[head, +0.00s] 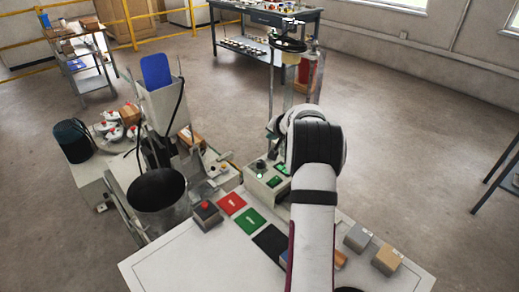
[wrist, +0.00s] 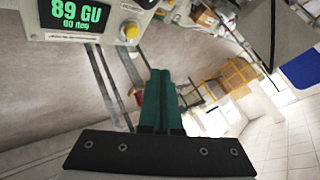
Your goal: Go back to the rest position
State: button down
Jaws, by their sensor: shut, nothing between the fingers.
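My gripper (wrist: 160,74) shows in the wrist view as two dark green fingers pressed together, with nothing between them. It is raised clear of the table, and the view past it is of the room, tilted. A device with a green display (wrist: 75,12) reading "89 GU" is at the upper left, apart from the fingers. In the head view my white and black arm reaches forward over the right half of the white table (head: 170,265). The arm's bulk hides most of the gripper there.
On the table lie a red pad (head: 231,203), a green pad (head: 249,221) and a black pad (head: 270,242). A grey block (head: 358,237) and a tan block (head: 387,259) sit at right. A device with green displays (head: 267,182) stands at the back edge. A black round vessel (head: 158,190) stands left.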

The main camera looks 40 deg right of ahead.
jog(key=a+r+n+g+y, duration=0.1)
jog(key=a+r+n+y, duration=0.15)
jog(key=a, duration=0.85)
jog(key=a+r+n+y, duration=0.15)
jog(key=a+r, duration=0.25)
jog(key=a, duration=0.6)
jog(key=s+a+r+n+g+y, duration=0.1)
jog(key=s+a, duration=0.4)
jog(key=a, duration=0.3)
jog(key=s+a+r+n+g+y, duration=0.1)
jog(key=s+a+g, duration=0.1)
jog(key=s+a, duration=0.45)
jog(key=s+a+f+g, duration=0.1)
jog(key=s+a, duration=0.2)
jog(key=s, duration=0.4)
jog(key=s+a+f+n+g, duration=0.1)
jog(key=s+a, duration=0.3)
jog(key=s, duration=0.4)
jog(key=s+a+f+n+g, duration=0.1)
jog(key=s+a+f+g, duration=0.1)
jog(key=s, duration=0.6)
jog(key=shift+a+g, duration=0.3)
jog(key=shift+a, duration=0.55)
